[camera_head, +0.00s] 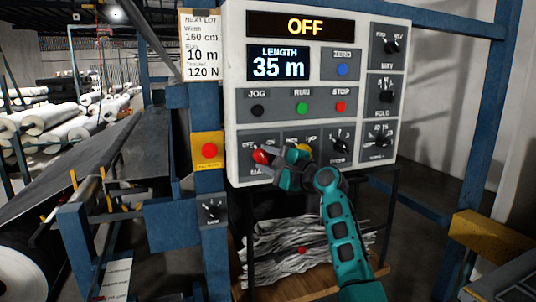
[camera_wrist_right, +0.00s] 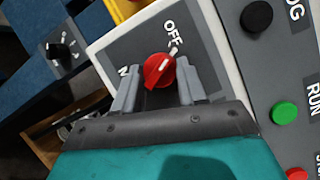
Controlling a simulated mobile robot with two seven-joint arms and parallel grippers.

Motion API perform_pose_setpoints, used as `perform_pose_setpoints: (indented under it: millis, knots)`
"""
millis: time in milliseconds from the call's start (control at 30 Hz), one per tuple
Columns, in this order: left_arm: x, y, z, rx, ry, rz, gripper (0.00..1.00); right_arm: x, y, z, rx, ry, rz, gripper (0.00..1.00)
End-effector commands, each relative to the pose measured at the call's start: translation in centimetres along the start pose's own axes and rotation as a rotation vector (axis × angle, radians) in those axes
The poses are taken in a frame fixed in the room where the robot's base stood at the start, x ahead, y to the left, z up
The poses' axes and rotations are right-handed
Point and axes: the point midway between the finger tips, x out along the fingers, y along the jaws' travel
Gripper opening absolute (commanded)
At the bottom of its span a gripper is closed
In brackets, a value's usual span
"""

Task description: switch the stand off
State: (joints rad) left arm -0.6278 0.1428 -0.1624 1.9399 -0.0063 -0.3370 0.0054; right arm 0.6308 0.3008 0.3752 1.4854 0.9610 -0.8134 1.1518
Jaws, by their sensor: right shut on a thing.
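The stand's control panel (camera_head: 232,100) faces me, and its top display (camera_head: 305,26) reads OFF. The red main switch knob (camera_head: 261,157) is at the panel's lower left, partly hidden by my right gripper (camera_head: 272,155). In the right wrist view the red knob (camera_wrist_right: 153,73) sits between the two grey fingers of my right gripper (camera_wrist_right: 157,80), which is shut on it. The knob's white mark points to the upper right, towards the OFF label (camera_wrist_right: 173,33). My left gripper is not in view.
Black, green and red buttons (camera_head: 302,108) sit above the knob. A red stop button (camera_head: 209,150) on yellow is just left of the panel. A small dial (camera_head: 211,209) is below it. More dials line the panel's right side. Grey scraps (camera_head: 290,255) lie below.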

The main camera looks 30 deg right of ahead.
Motion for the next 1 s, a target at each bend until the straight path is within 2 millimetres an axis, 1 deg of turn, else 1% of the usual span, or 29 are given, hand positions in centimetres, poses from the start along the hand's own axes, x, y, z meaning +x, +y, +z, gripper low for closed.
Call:
perform_pose_setpoints:
  millis: [33,200,400,700,1000]
  knots:
    - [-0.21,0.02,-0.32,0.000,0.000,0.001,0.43,-0.02,-0.21,0.03,-0.038,0.003,0.018,0.10]
    - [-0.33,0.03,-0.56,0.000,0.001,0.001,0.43,-0.01,-0.21,0.06,-0.149,0.013,0.063,0.10]
    - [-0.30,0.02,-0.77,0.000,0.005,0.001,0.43,0.00,-0.22,0.11,-0.239,0.021,0.100,0.10]
    - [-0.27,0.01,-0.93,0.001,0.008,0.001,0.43,0.02,-0.24,0.14,-0.297,0.026,0.123,0.10]
    - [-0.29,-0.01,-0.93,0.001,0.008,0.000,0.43,0.03,-0.25,0.14,-0.302,0.026,0.125,0.11]
